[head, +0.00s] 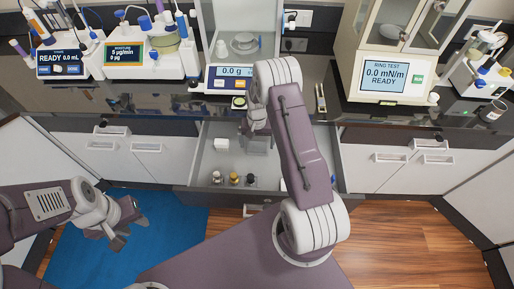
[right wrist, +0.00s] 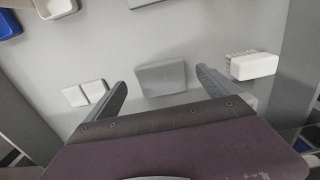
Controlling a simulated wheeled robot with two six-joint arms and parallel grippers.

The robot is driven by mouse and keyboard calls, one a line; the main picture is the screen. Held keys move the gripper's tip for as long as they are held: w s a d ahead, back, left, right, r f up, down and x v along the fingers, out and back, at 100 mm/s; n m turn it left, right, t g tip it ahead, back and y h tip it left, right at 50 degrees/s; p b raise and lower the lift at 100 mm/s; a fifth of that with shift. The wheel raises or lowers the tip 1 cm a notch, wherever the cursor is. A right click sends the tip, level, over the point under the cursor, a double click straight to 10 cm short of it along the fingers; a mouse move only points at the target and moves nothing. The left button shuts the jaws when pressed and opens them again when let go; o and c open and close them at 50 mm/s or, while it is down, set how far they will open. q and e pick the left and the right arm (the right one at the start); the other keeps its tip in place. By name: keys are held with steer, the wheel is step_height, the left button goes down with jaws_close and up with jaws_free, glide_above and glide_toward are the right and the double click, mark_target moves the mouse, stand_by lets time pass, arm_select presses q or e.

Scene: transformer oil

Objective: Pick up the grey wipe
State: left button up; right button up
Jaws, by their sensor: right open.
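The grey wipe (right wrist: 161,77) lies flat in the open drawer, a small grey rectangle in the right wrist view. My right gripper (right wrist: 162,85) is open and empty. Its two fingers stand on either side of the wipe from this camera, with no visible contact; the height gap is hard to judge. In the head view my right gripper (head: 254,128) is over the drawer, partly hidden by my own arm. My left gripper (head: 128,226) is open and empty, low on the left over the blue mat.
The dark counter (head: 340,105) behind bears a balance (head: 232,78) and other instruments.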

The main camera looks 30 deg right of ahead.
mark_target(257, 150)
step_height(257, 150, down, 4)
steer(key=shift+f, duration=0.1)
steer(key=shift+w+f, duration=0.1)
steer(key=shift+w, duration=0.05)
steer(key=c, duration=1.4)
steer(key=shift+o, duration=0.2)
step_height(257, 150, up, 4)
steer(key=shift+r, duration=0.25)
steer(key=s+d+r+b, duration=0.1)
steer(key=s+d+r, duration=0.5)
steer(key=s+d, duration=0.2)
steer(key=shift+s+r, duration=0.4)
